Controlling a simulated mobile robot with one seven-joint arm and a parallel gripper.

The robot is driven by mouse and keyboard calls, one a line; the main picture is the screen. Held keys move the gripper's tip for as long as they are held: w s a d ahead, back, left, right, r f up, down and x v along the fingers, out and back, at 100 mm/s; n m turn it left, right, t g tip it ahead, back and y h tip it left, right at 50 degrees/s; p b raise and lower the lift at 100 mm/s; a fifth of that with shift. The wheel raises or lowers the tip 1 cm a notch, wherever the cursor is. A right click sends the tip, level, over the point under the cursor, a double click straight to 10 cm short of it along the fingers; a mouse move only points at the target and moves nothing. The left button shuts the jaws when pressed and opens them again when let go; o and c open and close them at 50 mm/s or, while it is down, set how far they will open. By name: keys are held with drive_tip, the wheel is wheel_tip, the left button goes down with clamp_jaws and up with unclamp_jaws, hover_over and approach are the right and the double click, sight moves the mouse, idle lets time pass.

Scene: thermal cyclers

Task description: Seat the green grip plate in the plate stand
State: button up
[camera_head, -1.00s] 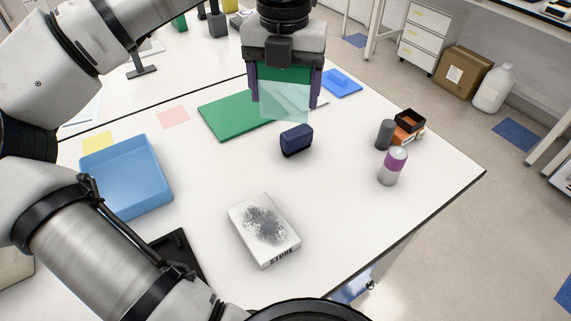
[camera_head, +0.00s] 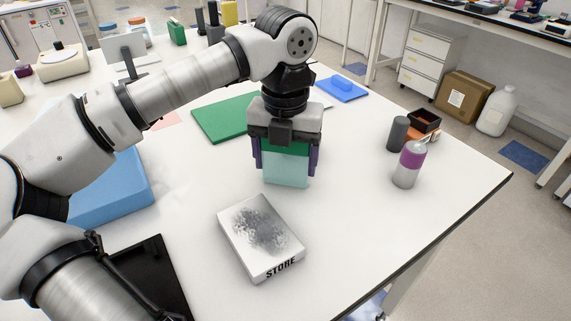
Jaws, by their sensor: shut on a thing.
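My gripper (camera_head: 285,156) is shut on the green grip plate, its two purple fingers at the plate's sides. The plate has a green upper part (camera_head: 285,149) and a clear pale-green lower part (camera_head: 286,172) that hangs down, roughly upright, over the middle of the table. I cannot tell whether its lower edge touches anything. A white block marked STORE (camera_head: 260,238), with a speckled grey top, lies just in front of the plate, apart from it in the picture. I cannot tell whether it is the plate stand. A dark navy block, seen earlier, is hidden now.
A green mat (camera_head: 215,117) lies behind my gripper and a blue tray (camera_head: 115,190) to the left. A purple-and-silver can (camera_head: 408,165), a grey cylinder (camera_head: 397,134) and a small dark-and-orange box (camera_head: 424,122) stand at right. The table's front right is clear.

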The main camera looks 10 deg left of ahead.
drive_tip(key=shift+r, duration=0.15)
drive_tip(key=shift+f, duration=0.3)
drive_tip(key=o, duration=1.1)
drive_tip(key=shift+r, duration=0.1)
drive_tip(key=shift+c, duration=0.2)
